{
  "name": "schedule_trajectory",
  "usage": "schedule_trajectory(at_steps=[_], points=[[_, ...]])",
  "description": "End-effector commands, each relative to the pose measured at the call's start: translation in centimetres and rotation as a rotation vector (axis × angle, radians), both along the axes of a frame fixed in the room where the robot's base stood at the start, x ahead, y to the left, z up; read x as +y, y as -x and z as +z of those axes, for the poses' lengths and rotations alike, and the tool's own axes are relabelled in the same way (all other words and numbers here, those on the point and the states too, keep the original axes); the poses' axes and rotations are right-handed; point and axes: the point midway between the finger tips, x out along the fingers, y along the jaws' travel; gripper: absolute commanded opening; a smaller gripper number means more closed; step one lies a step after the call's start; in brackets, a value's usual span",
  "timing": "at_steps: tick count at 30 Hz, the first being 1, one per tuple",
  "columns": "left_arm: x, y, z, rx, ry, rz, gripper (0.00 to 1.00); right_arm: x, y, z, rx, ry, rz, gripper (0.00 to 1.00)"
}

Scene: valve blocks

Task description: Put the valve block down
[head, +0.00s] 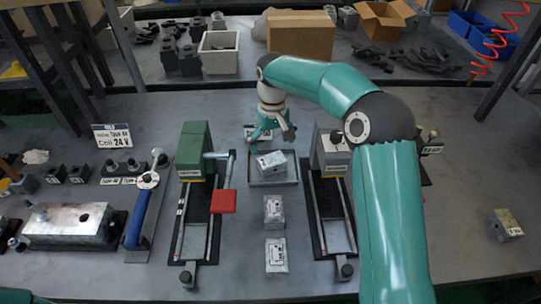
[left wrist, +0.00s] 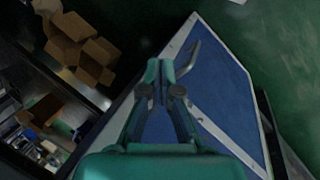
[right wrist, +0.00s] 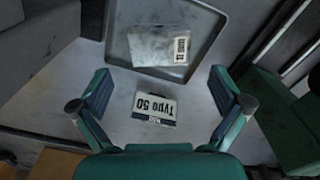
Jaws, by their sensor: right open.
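A grey metal valve block (head: 271,163) lies at an angle in a shallow grey tray (head: 287,182) in the middle of the table. In the right wrist view the block (right wrist: 160,46) rests inside the tray (right wrist: 118,52), with a small label on one end. My right gripper (head: 272,130) is just behind the tray; in its wrist view its fingers (right wrist: 160,78) are wide apart, empty and clear of the block. My left gripper (left wrist: 160,72) shows only in its own wrist view, fingertips together with nothing seen between them, away from the blocks.
Two similar blocks (head: 273,210) (head: 276,255) stand in line in front of the tray; another (head: 505,225) lies far right. A green-topped fixture (head: 195,150) and a grey-topped fixture (head: 330,152) flank the tray. A "Type 50" sign (right wrist: 155,107) stands behind it. The right table is mostly clear.

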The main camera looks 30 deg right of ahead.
Motion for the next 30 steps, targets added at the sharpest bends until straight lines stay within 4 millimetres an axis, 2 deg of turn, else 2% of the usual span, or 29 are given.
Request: schedule_trajectory(at_steps=[3, 9, 26, 30], points=[[0.0, 0.0, 0.1, 0.0, 0.0, 0.0, 0.0, 0.0, 0.0, 2.3, -0.003, -0.001, 0.001, 1.0], [0.0, 0.0, 0.3, 0.0, 0.0, 0.0, 0.0, 0.0, 0.0, 4.4, -0.001, 0.0, 0.001, 1.0], [0.0, 0.0, 0.3, 0.0, 0.0, 0.0, 0.0, 0.0, 0.0, 4.7, 0.002, 0.0, 0.001, 1.0], [0.0, 0.0, 1.4, 0.0, 0.0, 0.0, 0.0, 0.0, 0.0, 5.8, 0.001, 0.0, 0.001, 1.0]])
